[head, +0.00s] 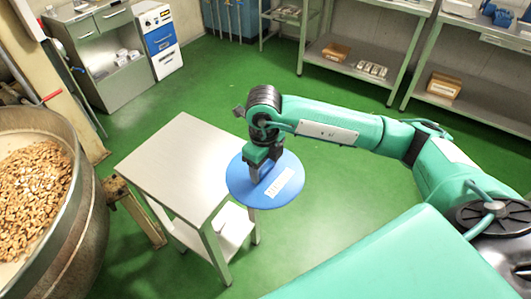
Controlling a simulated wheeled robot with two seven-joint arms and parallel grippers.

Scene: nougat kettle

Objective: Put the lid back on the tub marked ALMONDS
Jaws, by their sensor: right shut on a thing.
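A round blue lid (243,188) with a white label hangs at my right gripper (262,174). The label's writing is too small to read. My right gripper, on the arm coming from the right, points down and is shut on the lid at its upper side. The lid is held in the air by the right edge of a small metal table and overlaps its corner in the picture. No tub marked ALMONDS can be made out. My left gripper is out of view.
The metal table (165,155) has a bare top; a white object (232,222) lies on its lower shelf. A large kettle (62,235) full of nuts (30,180) stands at left. Shelving (355,75) with boxes and a cabinet (100,60) line the back. Green floor between is clear.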

